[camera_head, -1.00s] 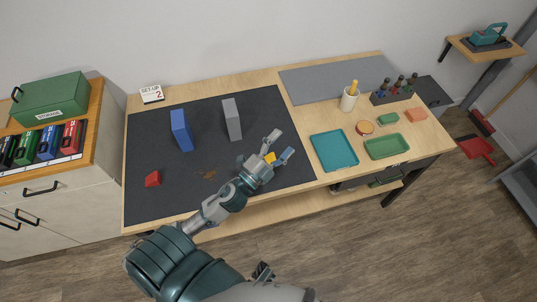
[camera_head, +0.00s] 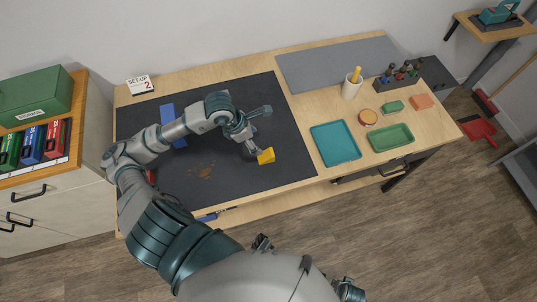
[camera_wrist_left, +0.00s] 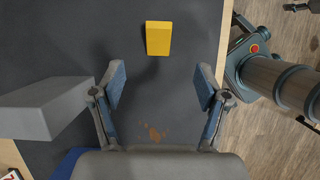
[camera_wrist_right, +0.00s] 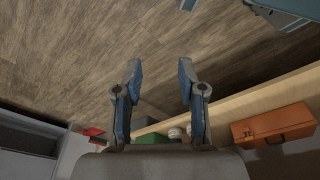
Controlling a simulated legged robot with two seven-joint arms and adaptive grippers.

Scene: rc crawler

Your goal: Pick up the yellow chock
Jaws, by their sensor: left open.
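The yellow chock (camera_head: 266,156) lies on the dark mat (camera_head: 280,100), toward its right front part. My left gripper (camera_head: 258,130) is just behind it in the head view, with its arm bent across the mat from the left. In the left wrist view the chock (camera_wrist_left: 158,38) lies ahead of the open fingers (camera_wrist_left: 160,85), roughly centred between them and apart from both. Nothing is between these fingers. My right gripper (camera_wrist_right: 159,75) is open and empty, with wood floor in front of it.
A blue block (camera_head: 167,112) and a red piece (camera_head: 151,176) are partly hidden by my left arm. A grey block (camera_wrist_left: 40,108) stands beside the left finger in the left wrist view. A teal tray (camera_head: 335,144) and green tray (camera_head: 391,138) lie right of the mat.

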